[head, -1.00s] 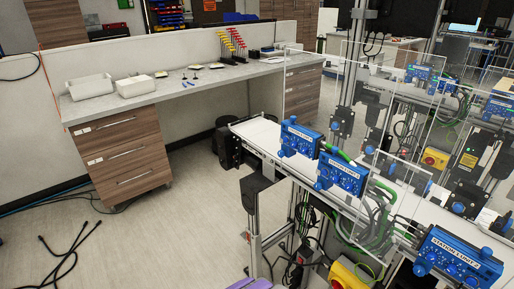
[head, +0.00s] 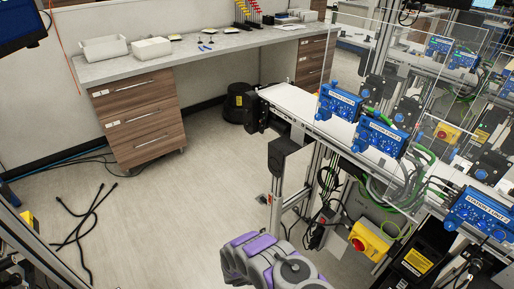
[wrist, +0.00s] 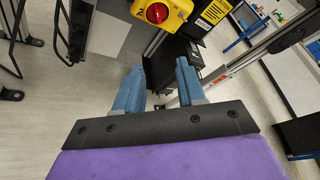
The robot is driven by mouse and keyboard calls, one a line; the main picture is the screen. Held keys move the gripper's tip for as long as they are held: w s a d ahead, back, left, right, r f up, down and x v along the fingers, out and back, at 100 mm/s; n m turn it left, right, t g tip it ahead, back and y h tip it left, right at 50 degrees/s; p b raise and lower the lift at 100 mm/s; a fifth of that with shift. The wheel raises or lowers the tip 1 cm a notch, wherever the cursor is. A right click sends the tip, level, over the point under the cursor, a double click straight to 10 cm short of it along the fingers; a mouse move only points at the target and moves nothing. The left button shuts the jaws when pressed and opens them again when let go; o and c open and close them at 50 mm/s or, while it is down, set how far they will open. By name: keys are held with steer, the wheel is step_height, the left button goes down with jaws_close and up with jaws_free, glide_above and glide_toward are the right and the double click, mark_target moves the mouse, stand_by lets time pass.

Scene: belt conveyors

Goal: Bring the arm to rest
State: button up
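My purple and grey arm (head: 262,262) shows at the bottom middle of the head view, in front of the conveyor's near end. The gripper's fingers cannot be made out there. In the wrist view, my gripper (wrist: 158,82) has two blue fingers standing well apart, with nothing between them. Beyond the fingers are dark equipment and the floor. A yellow box with a red knob (wrist: 157,13) is above the fingers in that view, apart from them.
The belt conveyor (head: 290,102) with blue control boxes (head: 380,137) and clear panels runs along the right. A workbench (head: 210,50) with drawers stands at the back left. Black cables (head: 85,220) lie on the floor at left. The middle floor is clear.

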steer(key=s+d+r+m+g+y, duration=0.1)
steer(key=s+d+r+m+g, duration=0.25)
steer(key=r, duration=0.75)
steer(key=s+d+r+m+g, duration=0.1)
steer(key=d+r+m+g, duration=0.1)
steer(key=d+r+m, duration=0.65)
steer(key=s+r+m+g+y, duration=0.1)
steer(key=s+r+m+g, duration=0.2)
steer(key=r, duration=1.1)
steer(key=s+a+r+m+g+y, duration=0.1)
steer(key=s+a+r+m+y, duration=0.1)
steer(key=s+r+m+y, duration=0.7)
steer(key=s+a+r+m+t+y, duration=0.1)
steer(key=s+a+r+m, duration=0.1)
steer(key=s+a, duration=0.3)
steer(key=s+a+r+m+t+y, duration=0.2)
steer(key=s+a, duration=0.4)
steer(key=s, duration=0.8)
steer(key=shift+a+r+m, duration=0.15)
steer(key=shift+r+m, duration=0.55)
steer(key=shift+m, duration=0.6)
steer(key=shift+s+a, duration=0.15)
